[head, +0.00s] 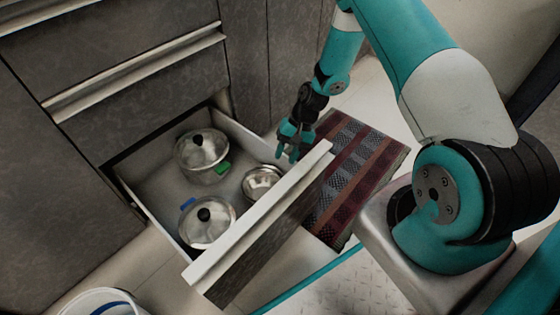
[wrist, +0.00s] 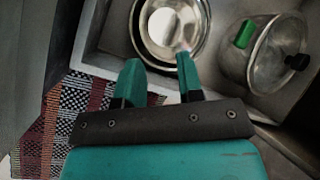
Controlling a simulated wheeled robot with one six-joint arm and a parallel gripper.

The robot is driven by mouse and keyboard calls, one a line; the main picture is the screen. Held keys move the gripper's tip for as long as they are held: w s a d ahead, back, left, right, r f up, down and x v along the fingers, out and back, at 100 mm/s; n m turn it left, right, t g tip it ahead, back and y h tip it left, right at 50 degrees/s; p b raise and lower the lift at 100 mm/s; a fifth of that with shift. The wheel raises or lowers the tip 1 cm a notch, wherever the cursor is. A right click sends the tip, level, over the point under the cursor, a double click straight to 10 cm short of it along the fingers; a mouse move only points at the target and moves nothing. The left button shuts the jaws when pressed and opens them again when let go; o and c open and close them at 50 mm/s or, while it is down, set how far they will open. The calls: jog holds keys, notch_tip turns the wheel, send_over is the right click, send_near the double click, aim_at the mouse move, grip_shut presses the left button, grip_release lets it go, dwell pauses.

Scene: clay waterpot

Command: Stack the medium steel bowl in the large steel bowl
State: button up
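Steel bowls (head: 262,182) sit in the open drawer, near its front panel. In the wrist view two steel rims show one within the other: a larger outer bowl (wrist: 137,28) and a smaller inner bowl (wrist: 172,28). The inner bowl appears to sit inside the outer one; I cannot tell how deep or level it rests. My gripper (head: 291,150) is above the drawer's right end, beside the bowls. In the wrist view its fingers (wrist: 158,66) are apart with nothing between them. The right fingertip overlaps the bowls' near rim in the picture; contact cannot be told.
Two lidded glass pots stand in the drawer, one at the back (head: 203,160) and one at the front left (head: 207,227). The drawer's front panel (head: 270,225) is a raised edge. A striped rug (head: 350,170) lies right of it. A white bucket (head: 100,300) stands lower left.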

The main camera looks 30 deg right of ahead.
jog(key=s+p+v, duration=0.1)
jog(key=p+v, duration=0.1)
jog(key=v, duration=0.4)
jog(key=s+a+r+n+h, duration=0.1)
jog(key=a+r+n, duration=0.1)
jog(key=a+r, duration=0.35)
jog(key=s+a+r+n, duration=0.1)
jog(key=a+r+n, duration=0.1)
jog(key=r, duration=0.7)
jog(key=a+r+n+h, duration=0.1)
jog(key=a+r+n, duration=0.1)
jog(key=a+r, duration=0.35)
jog(key=s+a+r+n, duration=0.2)
jog(key=s+r+n, duration=0.1)
jog(key=s+r, duration=0.4)
jog(key=s+a+r+n+t, duration=0.1)
jog(key=s+a+r+n, duration=0.2)
jog(key=s+r, duration=0.4)
jog(key=s+n, duration=0.1)
jog(key=s, duration=0.4)
jog(key=shift+s+n+t, duration=0.25)
jog(key=shift+n+t, duration=0.05)
jog(key=shift+a+r, duration=0.15)
jog(key=shift+r, duration=0.05)
